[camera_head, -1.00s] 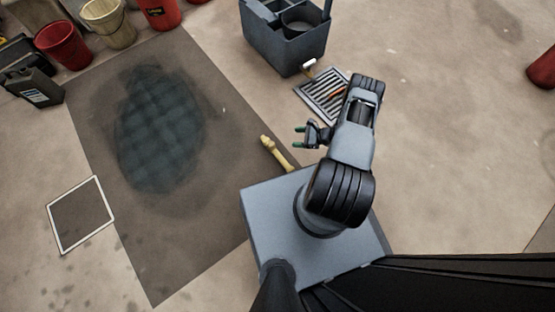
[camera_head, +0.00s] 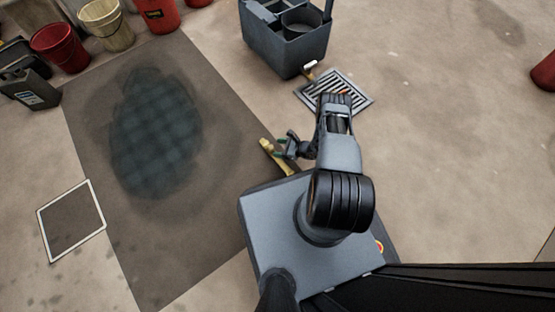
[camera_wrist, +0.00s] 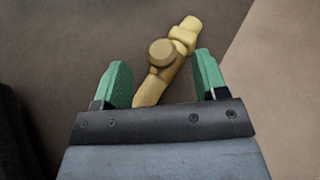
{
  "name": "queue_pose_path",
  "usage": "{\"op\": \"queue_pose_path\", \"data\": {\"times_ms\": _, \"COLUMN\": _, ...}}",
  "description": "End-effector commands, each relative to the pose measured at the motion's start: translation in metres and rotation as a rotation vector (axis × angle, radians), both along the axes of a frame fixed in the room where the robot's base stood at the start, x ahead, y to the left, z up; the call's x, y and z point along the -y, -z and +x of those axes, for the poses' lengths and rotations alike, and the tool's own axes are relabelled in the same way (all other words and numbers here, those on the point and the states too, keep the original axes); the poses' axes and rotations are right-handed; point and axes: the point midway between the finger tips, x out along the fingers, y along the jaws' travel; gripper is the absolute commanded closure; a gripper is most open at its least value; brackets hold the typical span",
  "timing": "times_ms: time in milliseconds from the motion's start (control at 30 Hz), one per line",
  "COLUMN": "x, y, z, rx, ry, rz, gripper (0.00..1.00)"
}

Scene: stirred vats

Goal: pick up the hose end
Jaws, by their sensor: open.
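A yellow fitting with a round knob (camera_head: 266,146), which looks like the hose end, lies on the dark mat beside my base. No hose shows attached to it. My gripper (camera_head: 280,149) is open above its middle and hides part of it. In the wrist view the fitting (camera_wrist: 185,36) lies tilted between and beyond the green fingertips of my gripper (camera_wrist: 163,72). Its knob is between the fingers, its far end points up and right, and its near end goes behind the gripper body. I cannot tell whether the fingers touch it.
A grey bin (camera_head: 284,45) with a small tap stands at the top, by a floor grate (camera_head: 350,100). Red buckets (camera_head: 60,48) and a cream bucket (camera_head: 107,28) stand at the upper left. The dark mat (camera_head: 215,190) has a wet patch.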

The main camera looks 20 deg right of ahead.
Motion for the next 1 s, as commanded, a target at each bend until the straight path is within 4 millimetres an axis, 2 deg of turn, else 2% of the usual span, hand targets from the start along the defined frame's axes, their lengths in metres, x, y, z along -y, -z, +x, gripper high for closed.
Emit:
{"op": "queue_pose_path", "data": {"times_ms": 100, "x": -0.013, "y": 0.013, "z": 0.01, "rx": 0.001, "ry": -0.004, "rz": 0.0, "gripper": 0.34}}
{"op": "queue_pose_path", "data": {"times_ms": 300, "x": -0.028, "y": 0.018, "z": 0.02, "rx": 0.001, "ry": -0.003, "rz": -0.001, "gripper": 0.34}}
{"op": "queue_pose_path", "data": {"times_ms": 633, "x": -0.03, "y": 0.018, "z": 0.022, "rx": 0.001, "ry": 0.0, "rz": -0.001, "gripper": 0.35}}
{"op": "queue_pose_path", "data": {"times_ms": 1000, "x": -0.03, "y": 0.018, "z": 0.022, "rx": 0.0, "ry": -0.001, "rz": 0.0, "gripper": 0.7}}
